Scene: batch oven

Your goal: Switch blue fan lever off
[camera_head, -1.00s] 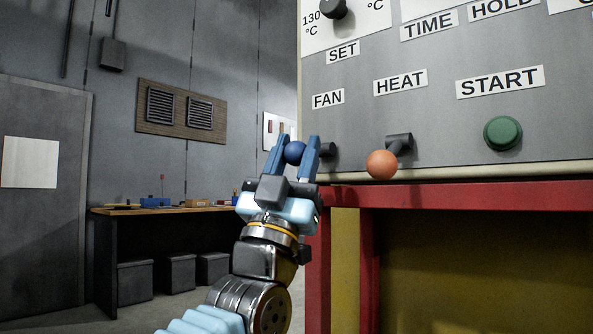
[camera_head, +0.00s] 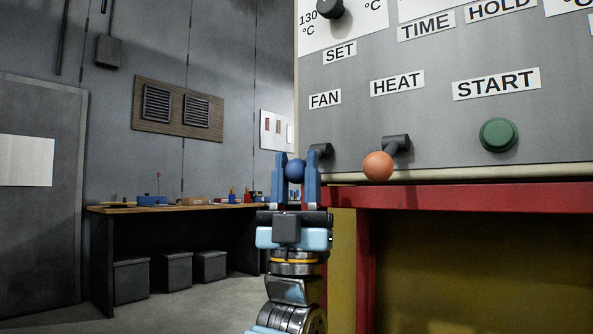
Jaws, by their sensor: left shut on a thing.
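The blue fan lever knob (camera_head: 295,171) sits below the FAN label (camera_head: 325,99) on the grey oven panel. Its dark pivot (camera_head: 322,150) shows just to the right and above the knob. My left gripper (camera_head: 295,170) points upward with one finger on each side of the blue knob and is shut on it. The lever's rod is mostly hidden behind the knob and fingers. The lever hangs low, with the knob below its pivot. My right gripper is not in view.
An orange heat lever knob (camera_head: 378,166) hangs close to the right, below the HEAT label (camera_head: 398,83). A green START button (camera_head: 498,135) is farther right. A red frame beam (camera_head: 460,198) runs below the panel. A workbench (camera_head: 180,208) stands at back left.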

